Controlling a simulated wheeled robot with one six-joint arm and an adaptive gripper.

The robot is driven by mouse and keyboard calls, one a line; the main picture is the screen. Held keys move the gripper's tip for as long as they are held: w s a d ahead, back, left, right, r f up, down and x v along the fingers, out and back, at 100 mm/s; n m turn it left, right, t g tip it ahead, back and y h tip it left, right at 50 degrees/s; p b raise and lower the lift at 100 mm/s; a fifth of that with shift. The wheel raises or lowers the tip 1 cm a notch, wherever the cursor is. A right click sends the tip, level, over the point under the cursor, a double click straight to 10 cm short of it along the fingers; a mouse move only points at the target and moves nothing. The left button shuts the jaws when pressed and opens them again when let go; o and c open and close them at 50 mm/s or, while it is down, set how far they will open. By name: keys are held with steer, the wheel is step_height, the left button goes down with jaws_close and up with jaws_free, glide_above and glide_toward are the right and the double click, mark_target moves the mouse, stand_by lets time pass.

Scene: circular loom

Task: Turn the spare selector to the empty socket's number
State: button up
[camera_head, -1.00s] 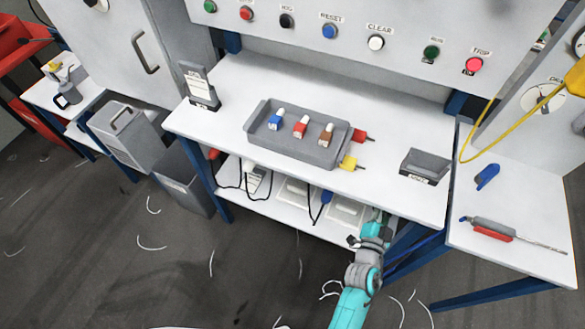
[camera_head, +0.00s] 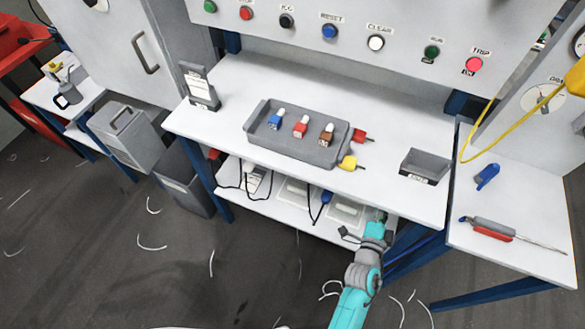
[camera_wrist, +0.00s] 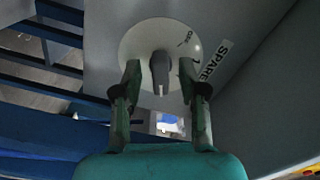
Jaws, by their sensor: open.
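In the wrist view, the spare selector is a white round dial plate (camera_wrist: 145,40) with a dark grey knob (camera_wrist: 160,70) at its middle. A label reading SPARE (camera_wrist: 214,60) is beside the plate. My gripper (camera_wrist: 160,72) is open, with one dark green finger on each side of the knob. I cannot tell whether either finger touches it. Markings at the plate's right are partly hidden by a finger, and I cannot read the setting. In the head view my teal arm reaches to the bench's lower front; the selector is not visible there.
A grey tray (camera_head: 258,139) on the bench holds blue, red and brown plug-like pieces. Red (camera_head: 359,135) and yellow (camera_head: 348,162) pieces are at its right edge. A grey bin (camera_head: 425,165) is farther right. Blue frame bars (camera_wrist: 45,35) are left of the dial in the wrist view.

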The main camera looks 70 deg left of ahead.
steer(key=v, duration=0.7)
stand_by(1.0)
